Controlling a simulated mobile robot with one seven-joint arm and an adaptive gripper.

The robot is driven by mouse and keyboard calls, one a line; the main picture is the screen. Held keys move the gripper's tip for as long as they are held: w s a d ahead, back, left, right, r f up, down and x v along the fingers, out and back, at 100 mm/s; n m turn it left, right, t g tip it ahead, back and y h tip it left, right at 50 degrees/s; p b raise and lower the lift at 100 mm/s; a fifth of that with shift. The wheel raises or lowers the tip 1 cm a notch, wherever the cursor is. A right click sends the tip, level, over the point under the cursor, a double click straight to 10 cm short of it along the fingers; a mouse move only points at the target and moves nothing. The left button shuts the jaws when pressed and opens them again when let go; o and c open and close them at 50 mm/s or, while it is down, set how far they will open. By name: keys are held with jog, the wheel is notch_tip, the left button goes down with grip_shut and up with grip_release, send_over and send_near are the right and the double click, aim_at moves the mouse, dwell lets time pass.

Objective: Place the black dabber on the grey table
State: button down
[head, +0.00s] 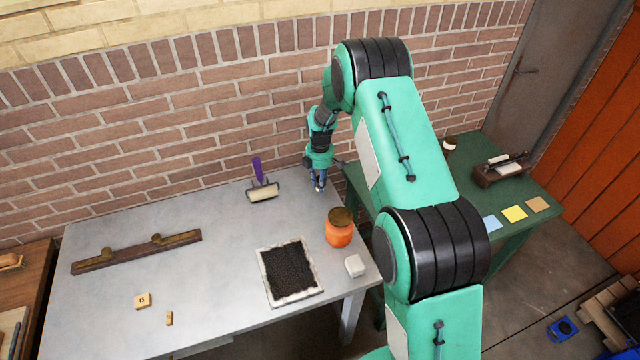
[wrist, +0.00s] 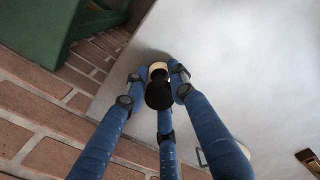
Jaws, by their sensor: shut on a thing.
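The black dabber (wrist: 158,88) is between my gripper's blue fingers (wrist: 157,78) in the wrist view, with a black knob towards the camera and a pale round part beyond it. My gripper (head: 319,186) is shut on it. In the head view the gripper points down over the back right part of the grey table (head: 215,235), close to the brick wall; the dabber is too small to make out there. The grey table top (wrist: 240,60) lies beyond the dabber in the wrist view, with a shadow beside the dabber. I cannot tell whether it touches the table.
A purple-handled roller (head: 263,192) lies left of my gripper. An orange jar (head: 339,232), a white block (head: 355,266) and a framed black slab (head: 290,285) are nearer. A brown bar (head: 137,252) lies left. The green table (head: 470,165) stands to the right.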

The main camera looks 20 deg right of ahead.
jog(key=c, duration=1.5)
grip_release()
jog(key=shift+o, duration=0.2)
notch_tip(320, 180, up, 12)
jog(key=shift+r+p, duration=0.1)
jog(key=shift+p, duration=0.5)
